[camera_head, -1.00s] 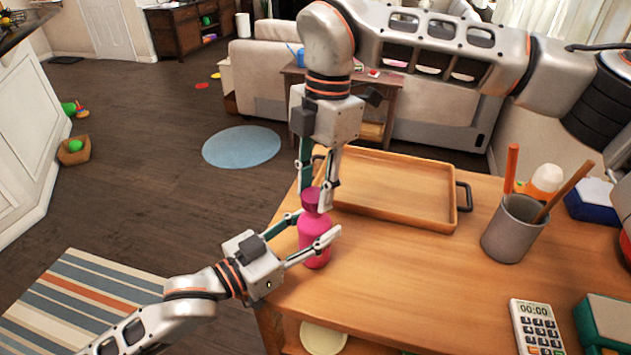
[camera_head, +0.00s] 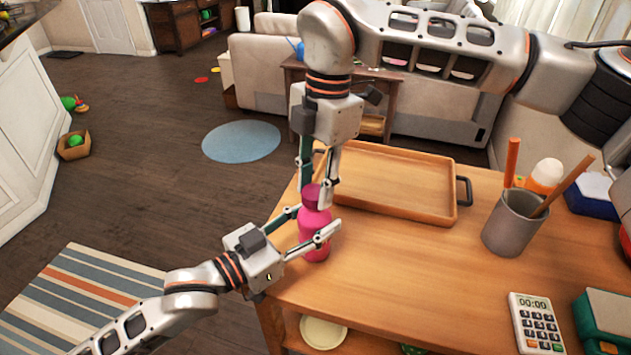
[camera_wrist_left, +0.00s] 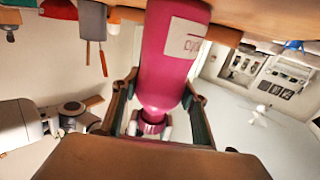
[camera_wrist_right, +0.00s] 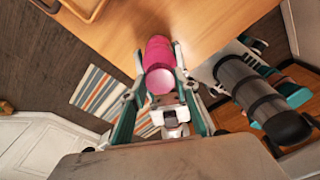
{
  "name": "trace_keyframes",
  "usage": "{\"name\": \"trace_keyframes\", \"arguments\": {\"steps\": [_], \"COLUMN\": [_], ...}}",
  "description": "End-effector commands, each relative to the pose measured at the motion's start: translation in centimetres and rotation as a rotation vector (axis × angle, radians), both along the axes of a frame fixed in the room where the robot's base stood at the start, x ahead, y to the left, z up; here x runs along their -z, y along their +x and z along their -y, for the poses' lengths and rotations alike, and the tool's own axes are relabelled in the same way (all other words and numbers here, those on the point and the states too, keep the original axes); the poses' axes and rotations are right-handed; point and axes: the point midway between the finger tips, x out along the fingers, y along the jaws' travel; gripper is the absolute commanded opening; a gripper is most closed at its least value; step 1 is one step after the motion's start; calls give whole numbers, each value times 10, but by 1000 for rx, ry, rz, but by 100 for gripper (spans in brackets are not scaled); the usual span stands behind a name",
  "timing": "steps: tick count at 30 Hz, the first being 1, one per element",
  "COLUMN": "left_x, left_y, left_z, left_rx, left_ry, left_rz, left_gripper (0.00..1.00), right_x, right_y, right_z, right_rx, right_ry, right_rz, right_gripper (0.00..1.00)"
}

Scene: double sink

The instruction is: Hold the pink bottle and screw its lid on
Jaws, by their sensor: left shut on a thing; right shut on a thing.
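The pink bottle (camera_head: 316,247) stands upright at the table's near left corner in the head view. My left gripper (camera_head: 317,229) is shut around its body from the left. The darker pink lid (camera_head: 312,192) is at the bottle's top, and my right gripper (camera_head: 316,194) is shut on it from above. In the left wrist view the bottle (camera_wrist_left: 172,55) shows a pale label, with its neck end toward the bottom of the picture. In the right wrist view the lid's round top (camera_wrist_right: 160,80) lies between the fingers. The fingers partly hide the joint, so I cannot tell how tightly the lid sits.
An empty wooden tray (camera_head: 440,217) lies behind the bottle. A grey cup (camera_head: 512,226) with sticks stands to the right, with a calculator (camera_head: 537,323) in front. The table (camera_head: 410,270) between bottle and cup is clear. The table's left edge is close to the bottle.

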Motion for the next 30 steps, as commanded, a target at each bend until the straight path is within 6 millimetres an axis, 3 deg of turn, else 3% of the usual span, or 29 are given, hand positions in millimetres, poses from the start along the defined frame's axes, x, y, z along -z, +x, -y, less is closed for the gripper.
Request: {"name": "trace_keyframes", "arguments": {"steps": [7,11,30], "left_x": [0,0,0], "left_y": [0,0,0], "left_z": [0,0,0], "left_rx": [0,0,0], "left_ry": [0,0,1], "left_rz": [0,0,-1], "left_gripper": [0,0,0], "right_x": [3,3,4], "right_y": [0,0,-4], "right_z": [0,1,0], "right_rx": [6,93,1124], "right_ry": [0,-1,-1], "right_rz": [0,0,-1], "right_gripper": [22,22,22]}}
